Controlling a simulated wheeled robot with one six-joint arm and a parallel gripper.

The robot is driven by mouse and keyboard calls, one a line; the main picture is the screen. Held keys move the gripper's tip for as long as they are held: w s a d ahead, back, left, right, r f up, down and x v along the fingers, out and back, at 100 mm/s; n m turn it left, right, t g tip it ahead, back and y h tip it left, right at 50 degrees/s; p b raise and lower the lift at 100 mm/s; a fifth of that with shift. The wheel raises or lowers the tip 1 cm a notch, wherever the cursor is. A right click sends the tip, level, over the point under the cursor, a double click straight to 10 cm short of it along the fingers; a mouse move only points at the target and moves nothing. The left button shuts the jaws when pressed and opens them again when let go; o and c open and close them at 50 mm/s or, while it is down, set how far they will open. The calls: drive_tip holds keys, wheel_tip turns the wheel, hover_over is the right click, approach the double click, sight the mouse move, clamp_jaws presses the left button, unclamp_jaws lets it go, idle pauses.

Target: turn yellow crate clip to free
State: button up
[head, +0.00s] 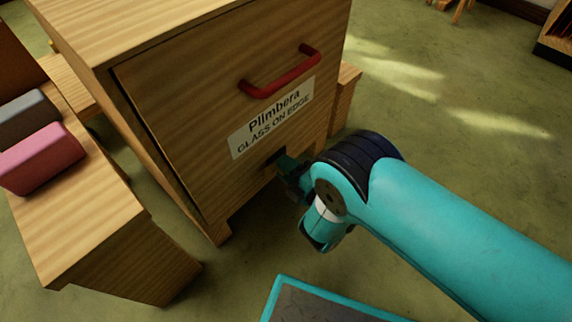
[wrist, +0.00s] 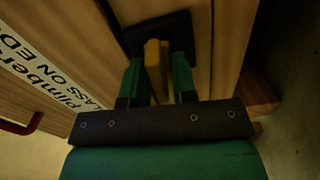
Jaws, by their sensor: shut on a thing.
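The wooden crate (head: 190,95) stands in the middle of the head view, with a red handle and a label reading "Plimbera GLASS ON EDGE" on its front. In the wrist view the yellow clip (wrist: 155,62) sits on a dark plate (wrist: 158,28) on the crate front. My gripper (wrist: 157,75) has its two green fingers on either side of the clip and is shut on it. In the head view my gripper (head: 284,165) reaches the lower part of the crate front, below the label, and the clip is hidden there.
A wooden bench (head: 85,205) at the left carries a pink block (head: 42,158) and a grey block (head: 27,118). The green floor to the right of the crate is open. A shelf (head: 556,38) stands at the far right edge.

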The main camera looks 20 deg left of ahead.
drive_tip(key=shift+d+f+n, duration=0.1)
drive_tip(key=shift+n, duration=0.5)
drive_tip(key=o, duration=0.7)
drive_tip(key=shift+p+v, duration=8.7)
drive_tip(key=shift+p, duration=1.15)
drive_tip(key=shift+w, duration=0.1)
